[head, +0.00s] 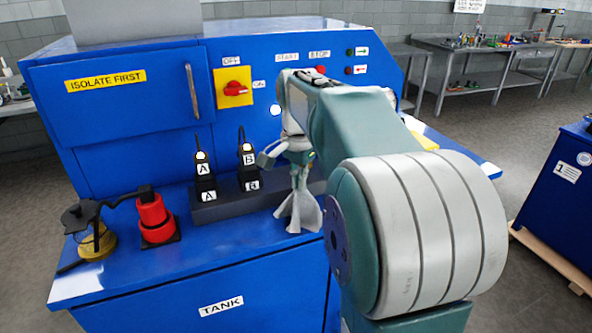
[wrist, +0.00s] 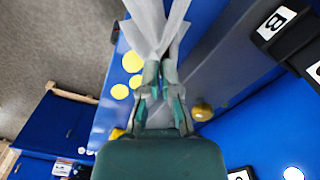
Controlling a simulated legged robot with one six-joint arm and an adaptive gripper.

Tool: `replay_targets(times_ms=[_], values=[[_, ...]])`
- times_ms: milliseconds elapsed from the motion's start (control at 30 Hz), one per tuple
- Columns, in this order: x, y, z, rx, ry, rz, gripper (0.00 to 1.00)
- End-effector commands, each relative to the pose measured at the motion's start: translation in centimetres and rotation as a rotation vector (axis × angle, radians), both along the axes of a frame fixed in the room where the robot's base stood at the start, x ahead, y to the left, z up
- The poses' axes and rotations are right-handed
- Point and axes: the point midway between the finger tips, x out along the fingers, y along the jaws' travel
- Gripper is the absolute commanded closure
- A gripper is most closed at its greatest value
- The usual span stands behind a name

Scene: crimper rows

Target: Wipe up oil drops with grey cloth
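My gripper (head: 298,152) is shut on the grey cloth (head: 300,212), which hangs in loose folds below it, in front of the dark block on the blue bench. In the wrist view my gripper (wrist: 160,72) pinches the cloth (wrist: 155,25), which spreads away from the fingertips. Flat yellow oil drops (wrist: 132,62) lie on the blue surface left of my gripper in the wrist view, apart from the cloth there. In the head view my arm hides most of that area. A yellow patch (head: 424,141) shows just beyond my arm.
Plugs A (head: 203,178) and B (head: 247,168) stand upright in the dark block (head: 228,206). A red cylinder (head: 154,218) and an oil can-like object (head: 96,240) stand at the bench's left. The control panel with a red rotary switch (head: 234,88) rises behind.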

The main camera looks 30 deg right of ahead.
Motion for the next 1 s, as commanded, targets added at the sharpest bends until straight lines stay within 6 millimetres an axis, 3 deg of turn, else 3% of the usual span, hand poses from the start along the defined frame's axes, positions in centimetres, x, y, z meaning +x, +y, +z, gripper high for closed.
replay_targets(times_ms=[600, 900, 967, 1000], values=[[0.0, 0.0, -6.3, 0.001, 0.003, 0.001, 1.0], [0.0, 0.0, -6.6, 0.0, 0.0, 0.001, 1.0], [0.0, 0.0, -6.6, 0.0, 0.0, 0.001, 0.76], [0.0, 0.0, -6.6, 0.0, 0.0, 0.001, 0.58]])
